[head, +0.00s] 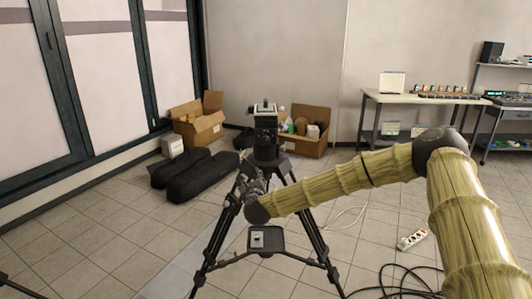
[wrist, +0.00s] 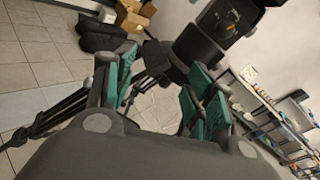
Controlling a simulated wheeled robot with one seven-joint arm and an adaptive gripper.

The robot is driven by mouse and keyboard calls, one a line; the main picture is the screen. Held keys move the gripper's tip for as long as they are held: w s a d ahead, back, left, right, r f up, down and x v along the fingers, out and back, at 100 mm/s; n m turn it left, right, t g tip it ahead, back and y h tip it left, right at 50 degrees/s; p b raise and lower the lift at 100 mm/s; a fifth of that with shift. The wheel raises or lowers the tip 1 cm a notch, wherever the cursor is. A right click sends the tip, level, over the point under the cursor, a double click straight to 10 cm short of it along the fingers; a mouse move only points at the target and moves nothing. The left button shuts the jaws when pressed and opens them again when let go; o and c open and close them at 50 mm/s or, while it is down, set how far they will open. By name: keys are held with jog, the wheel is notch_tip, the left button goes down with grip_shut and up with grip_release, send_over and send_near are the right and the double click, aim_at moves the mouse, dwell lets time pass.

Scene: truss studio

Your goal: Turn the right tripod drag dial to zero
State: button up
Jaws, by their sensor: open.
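A black tripod (head: 266,152) stands in the middle of the head view, its legs spread and its blocky head upright on top. My gripper (head: 250,178) is beside the tripod's upper left leg, below the head. In the wrist view my gripper (wrist: 158,78) is open, with green-padded fingers apart and nothing clearly between them. The tripod head (wrist: 212,35) shows tilted at the upper right of the wrist view, beyond the fingers. I cannot tell whether this is the drag dial, and no setting is readable.
Black bags (head: 193,172) and an open cardboard box (head: 198,120) lie at the left, with another box (head: 306,130) behind the tripod. A white power strip (head: 413,239) and black cables (head: 400,285) lie on the floor at right. A table (head: 415,97) stands at the back right.

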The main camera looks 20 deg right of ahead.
aim_at(266, 140)
jog(key=w+d+r+m+t+h, duration=0.1)
jog(key=w+d+r+m+h, duration=0.3)
jog(key=d+r, duration=0.4)
jog(key=shift+m+y, duration=0.5)
jog(key=shift+m, duration=0.2)
jog(key=p+x, duration=0.1)
jog(key=x, duration=0.4)
jog(key=p+x, duration=0.2)
jog(key=x, duration=0.3)
jog(key=shift+a+p, duration=0.25)
jog(key=shift+p, duration=0.05)
jog(key=c, duration=1)
